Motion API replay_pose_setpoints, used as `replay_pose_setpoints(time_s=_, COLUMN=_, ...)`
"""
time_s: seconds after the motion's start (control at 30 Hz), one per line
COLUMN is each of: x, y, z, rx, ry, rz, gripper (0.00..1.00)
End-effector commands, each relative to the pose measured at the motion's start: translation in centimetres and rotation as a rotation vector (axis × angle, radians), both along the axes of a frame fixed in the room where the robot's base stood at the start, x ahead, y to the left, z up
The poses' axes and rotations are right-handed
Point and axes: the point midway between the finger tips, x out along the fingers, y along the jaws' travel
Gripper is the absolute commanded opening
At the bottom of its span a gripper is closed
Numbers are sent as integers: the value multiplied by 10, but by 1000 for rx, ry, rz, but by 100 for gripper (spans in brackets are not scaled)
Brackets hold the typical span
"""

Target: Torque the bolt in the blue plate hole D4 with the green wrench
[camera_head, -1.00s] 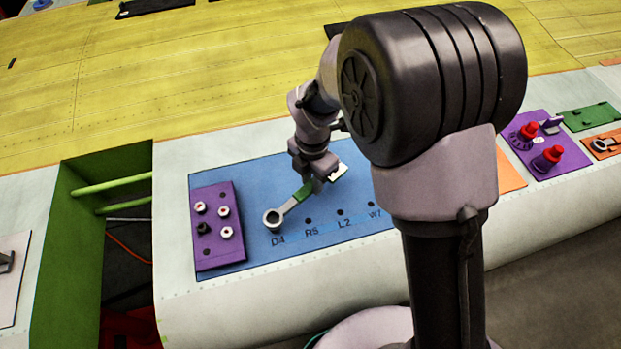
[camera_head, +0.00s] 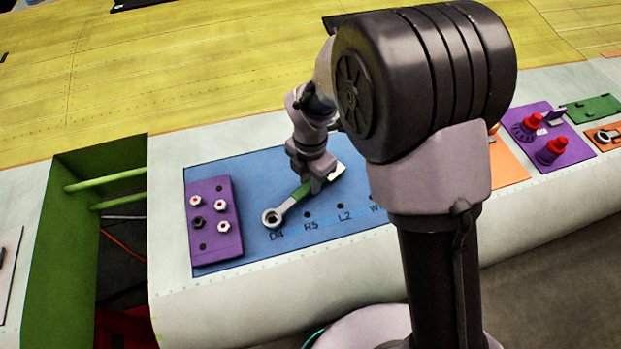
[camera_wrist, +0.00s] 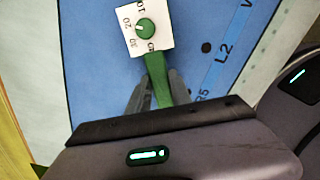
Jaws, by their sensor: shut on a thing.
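The green wrench (camera_head: 300,191) has a grey ring end (camera_head: 272,217) that sits over the blue plate just above the label D4, covering that hole. Whether the ring is seated around the bolt cannot be told, as the bolt is hardly visible. My gripper (camera_head: 312,182) is shut on the wrench's green handle. In the wrist view my gripper (camera_wrist: 158,98) has the handle (camera_wrist: 158,80) between its fingers, with a white dial card (camera_wrist: 146,28) and green knob at the handle's end. The blue plate (camera_head: 262,170) also shows in the wrist view (camera_wrist: 95,60).
A purple block (camera_head: 214,240) with several bolts or nuts stands left on the blue plate. Holes R5 (camera_head: 307,214) and L2 (camera_head: 340,206) are open, to the right of D4. A purple plate with red knobs (camera_head: 551,150) lies far right. A green-framed gap (camera_head: 75,225) opens at left.

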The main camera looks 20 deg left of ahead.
Motion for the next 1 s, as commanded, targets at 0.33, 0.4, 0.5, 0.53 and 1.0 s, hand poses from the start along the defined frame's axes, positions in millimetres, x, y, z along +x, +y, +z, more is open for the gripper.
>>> replay_pose_setpoints(time_s=0.33, x=0, y=0, z=-13, rx=0, ry=0, rz=0, gripper=0)
replay_pose_setpoints(time_s=0.4, x=0, y=0, z=-13, rx=0, ry=0, rz=0, gripper=0)
replay_pose_setpoints(time_s=0.5, x=0, y=0, z=-13, rx=0, ry=0, rz=-5, gripper=0)
replay_pose_setpoints(time_s=0.53, x=-1, y=-1, z=-13, rx=0, ry=0, rz=-12, gripper=0)
replay_pose_setpoints(time_s=1.0, x=-15, y=-22, z=-15, rx=1, ry=0, rz=-210, gripper=0)
